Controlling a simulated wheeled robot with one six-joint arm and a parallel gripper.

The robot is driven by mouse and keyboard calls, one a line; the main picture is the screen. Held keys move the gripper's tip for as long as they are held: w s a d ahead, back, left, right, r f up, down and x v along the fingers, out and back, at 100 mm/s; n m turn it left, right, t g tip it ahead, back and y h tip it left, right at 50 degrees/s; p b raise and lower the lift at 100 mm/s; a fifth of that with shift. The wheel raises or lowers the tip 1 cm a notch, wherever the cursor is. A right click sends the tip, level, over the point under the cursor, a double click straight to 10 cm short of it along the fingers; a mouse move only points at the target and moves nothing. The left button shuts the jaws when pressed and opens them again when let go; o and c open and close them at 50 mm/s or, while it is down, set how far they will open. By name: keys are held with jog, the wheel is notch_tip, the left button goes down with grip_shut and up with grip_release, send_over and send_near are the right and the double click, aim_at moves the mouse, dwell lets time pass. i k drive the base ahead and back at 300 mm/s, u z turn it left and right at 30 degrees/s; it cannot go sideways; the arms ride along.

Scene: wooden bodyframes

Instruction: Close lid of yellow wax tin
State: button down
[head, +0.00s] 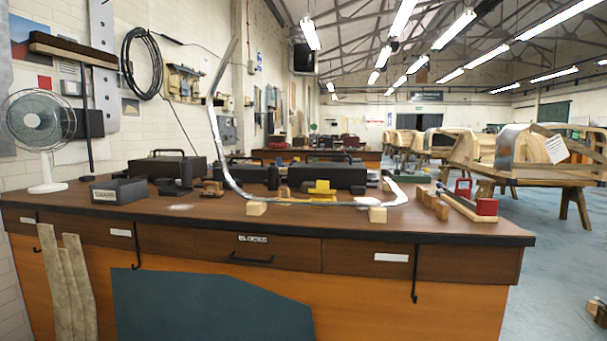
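A small yellow object (320,190) stands on the brown workbench (290,230), a little right of the middle, behind a bent metal strip. It may be the yellow wax tin. It is too small to tell whether it has a lid or whether a lid is open. A flatter yellow piece lies just below it. My gripper is not in view.
The bent metal strip (213,130) rises high and runs along the bench on wooden blocks (257,208). Black boxes (330,176) stand behind. A white fan (36,125) is at left. Red-ended tools (487,207) lie at right. Blue floor (565,260) is open at right.

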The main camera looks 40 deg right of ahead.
aim_at(321, 186)
jog(key=z, duration=0.4)
jog(key=i, duration=0.7)
jog(key=z, duration=0.75)
